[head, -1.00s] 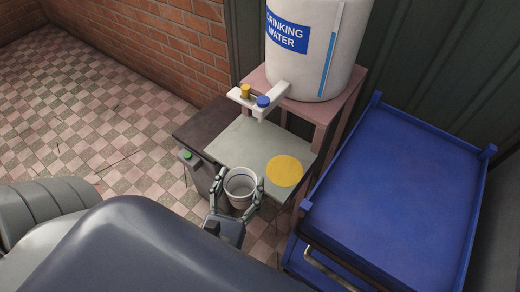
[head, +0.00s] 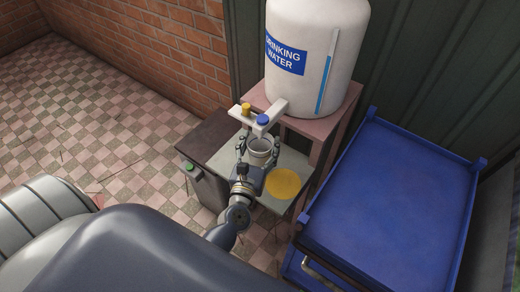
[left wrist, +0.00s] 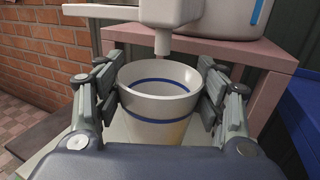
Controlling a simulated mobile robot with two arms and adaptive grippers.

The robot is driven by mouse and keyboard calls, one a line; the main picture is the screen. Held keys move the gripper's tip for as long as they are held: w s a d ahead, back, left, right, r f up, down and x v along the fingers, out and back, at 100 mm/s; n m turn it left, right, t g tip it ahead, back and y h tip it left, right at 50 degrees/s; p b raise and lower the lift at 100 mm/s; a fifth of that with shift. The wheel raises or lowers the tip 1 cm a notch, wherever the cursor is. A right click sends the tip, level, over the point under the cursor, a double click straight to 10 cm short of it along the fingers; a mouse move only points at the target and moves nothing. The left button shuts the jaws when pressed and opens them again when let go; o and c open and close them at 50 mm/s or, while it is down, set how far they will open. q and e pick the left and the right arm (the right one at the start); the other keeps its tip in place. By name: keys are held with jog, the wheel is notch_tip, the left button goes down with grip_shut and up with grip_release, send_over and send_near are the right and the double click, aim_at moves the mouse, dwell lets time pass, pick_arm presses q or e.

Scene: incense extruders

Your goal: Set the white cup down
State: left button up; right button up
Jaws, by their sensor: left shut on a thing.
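The white cup (head: 259,150), with blue bands, is held upright by my left gripper (head: 258,147). In the left wrist view the cup (left wrist: 155,108) is between both fingers, and a spout (left wrist: 162,43) hangs just above and behind its rim. The cup is over the grey-green low table (head: 294,160), in front of the white water tank (head: 309,85). I cannot tell whether its base touches the tabletop. A flat yellow disc (head: 282,184) lies on the tabletop to the right of the cup. My right gripper is not in view.
The white tap bar (head: 264,120) has a yellow knob (head: 246,108) and a blue knob (head: 263,120). A pink stand (head: 322,124) bears the tank. A dark bin (head: 205,190) stands to the left. A blue cart (head: 400,195) stands to the right. Checkered floor is open at left.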

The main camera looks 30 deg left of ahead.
aim_at(257, 161)
pick_arm(q)
notch_tip(257, 161, down, 3)
jog(key=shift+f+b, duration=0.15)
jog(key=shift+b, duration=0.15)
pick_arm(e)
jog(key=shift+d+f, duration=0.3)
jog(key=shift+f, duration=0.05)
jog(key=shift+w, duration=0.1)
pick_arm(q)
jog(key=shift+f, duration=0.1)
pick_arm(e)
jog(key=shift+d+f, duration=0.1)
pick_arm(q)
jog(key=shift+f, duration=0.15)
jog(key=o, duration=1.2)
jog(key=shift+s+r, duration=0.15)
jog(key=shift+r, duration=0.05)
jog(key=b+v, duration=0.2)
jog(key=v, duration=0.9)
jog(key=shift+s, duration=0.4)
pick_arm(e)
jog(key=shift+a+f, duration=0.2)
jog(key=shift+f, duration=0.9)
